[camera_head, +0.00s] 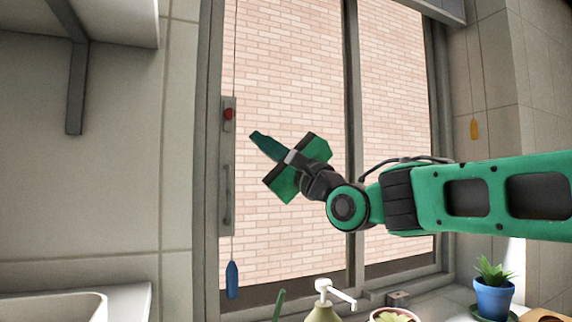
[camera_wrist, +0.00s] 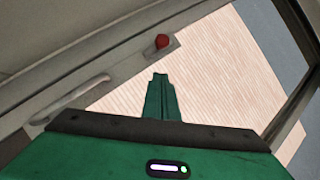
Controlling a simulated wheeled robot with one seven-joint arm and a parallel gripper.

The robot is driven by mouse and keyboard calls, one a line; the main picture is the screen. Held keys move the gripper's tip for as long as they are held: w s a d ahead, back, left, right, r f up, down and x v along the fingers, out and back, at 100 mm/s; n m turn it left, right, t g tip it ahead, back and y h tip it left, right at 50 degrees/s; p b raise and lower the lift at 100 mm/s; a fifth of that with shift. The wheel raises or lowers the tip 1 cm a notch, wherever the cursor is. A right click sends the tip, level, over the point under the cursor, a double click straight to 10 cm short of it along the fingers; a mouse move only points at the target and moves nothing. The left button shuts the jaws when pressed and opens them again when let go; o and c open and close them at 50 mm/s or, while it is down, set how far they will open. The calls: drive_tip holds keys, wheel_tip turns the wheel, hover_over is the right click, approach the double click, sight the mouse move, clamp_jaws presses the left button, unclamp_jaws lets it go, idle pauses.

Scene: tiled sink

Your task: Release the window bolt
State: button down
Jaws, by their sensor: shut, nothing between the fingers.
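The window bolt is a small piece with a red knob (camera_head: 228,114) on a grey plate, high on the left window frame. The red knob also shows in the wrist view (camera_wrist: 162,41), just beyond my fingertips. A grey window handle (camera_head: 228,190) sits below it on the same frame and shows at the left in the wrist view (camera_wrist: 72,98). My gripper (camera_head: 256,136) is shut and empty. Its tip points up and left toward the knob, to the right of it and a little lower, apart from it.
A cord with a blue pull (camera_head: 232,279) hangs along the left frame, close to the knob and handle. A shelf bracket (camera_head: 76,85) is at upper left. A soap dispenser (camera_head: 324,302) and a potted plant (camera_head: 492,297) stand on the sill side below my arm.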

drive_tip(key=v, duration=0.9)
drive_tip(key=shift+s+d, duration=0.2)
drive_tip(key=shift+s, duration=0.05)
